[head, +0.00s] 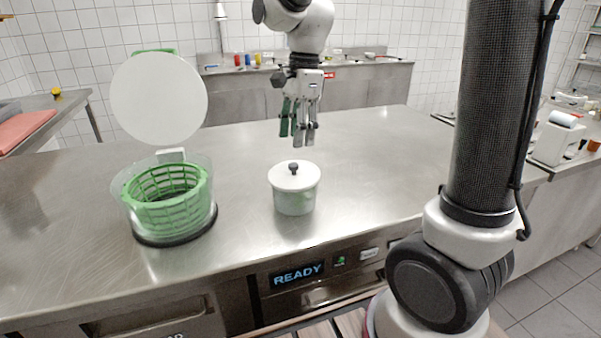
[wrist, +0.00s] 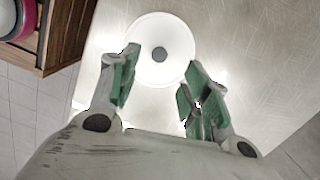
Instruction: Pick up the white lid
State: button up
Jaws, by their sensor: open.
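The white lid (head: 294,173), round with a dark knob in the middle, sits on a pale grey-green pot on the steel counter in the head view. In the wrist view the lid (wrist: 141,50) lies beyond the fingertips, its grey knob facing me. My gripper (head: 299,142) is open and empty, pointing down a little above the lid. In the wrist view my gripper (wrist: 162,68) has its green-padded fingers spread apart, with the knob between them in the picture and not touched. The pot (head: 294,201) is mostly hidden from the wrist view.
A clear round container with a green basket (head: 165,205) and a raised white disc cover (head: 158,98) stands to the left on the counter. The steel counter (head: 378,142) is clear to the right. A wooden piece (wrist: 62,30) shows at upper left in the wrist view.

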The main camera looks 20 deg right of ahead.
aim_at(294, 164)
jog(key=f, duration=0.7)
jog(key=shift+s+a+f, duration=0.1)
jog(key=shift+a+f, duration=0.2)
jog(key=shift+a, duration=0.1)
jog(key=c, duration=1)
notch_tip(294, 164, up, 8)
jog(key=shift+r, duration=0.3)
jog(key=shift+d+f+y, duration=0.25)
jog(key=shift+f+y, duration=0.15)
jog(key=shift+f, duration=3.5)
